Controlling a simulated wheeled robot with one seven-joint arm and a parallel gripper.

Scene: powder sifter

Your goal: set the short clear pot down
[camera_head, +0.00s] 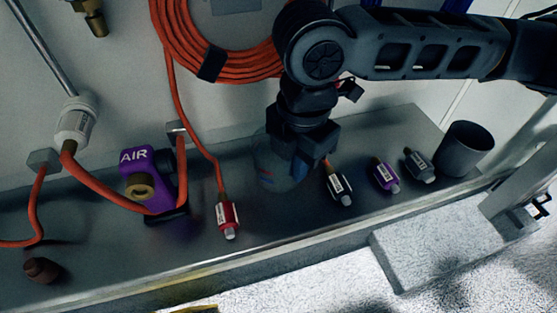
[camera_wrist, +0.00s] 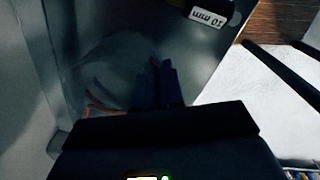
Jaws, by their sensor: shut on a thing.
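The short clear pot (camera_head: 264,168) is at the middle of the grey metal shelf in the head view, see-through and partly hidden behind my gripper (camera_head: 298,172). My gripper points down, and its fingers are shut on the pot. I cannot tell whether the pot's base touches the shelf or hangs just above it. In the wrist view the pot shows as a faint round outline (camera_wrist: 115,58), and my gripper's dark fingers (camera_wrist: 155,75) are close together at it.
The shelf (camera_head: 330,222) holds a red-capped fitting (camera_head: 228,218) left of the pot. Black-and-white (camera_head: 339,188), purple (camera_head: 384,177) and grey (camera_head: 419,165) fittings and a dark cup (camera_head: 464,149) stand right. A purple AIR unit (camera_head: 147,170) and orange hose (camera_head: 178,50) are left.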

